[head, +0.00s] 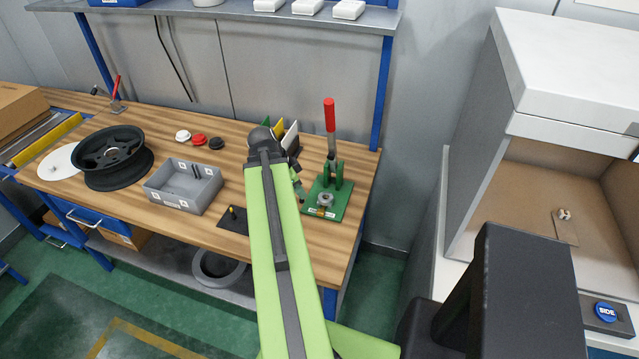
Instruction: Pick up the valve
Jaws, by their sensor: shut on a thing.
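My green arm reaches over the wooden workbench (130,200), and its dark elbow end hides part of the bench. My gripper (299,188) shows only in part, as small grey-green pieces at the right of the arm, beside the green fixture (327,200). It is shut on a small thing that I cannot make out. I cannot tell for sure which thing is the valve. A short black stem with a yellow tip (233,211) stands upright on a dark plate (228,222). Slim dark pieces (195,172) are in the grey bin (185,203).
The fixture has a tall red-handled lever (330,115). A black wheel rim (112,157), red, white and black knobs (199,140) and a blue shelf post (382,95) surround the work area. A white cabinet (575,75) stands at the right.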

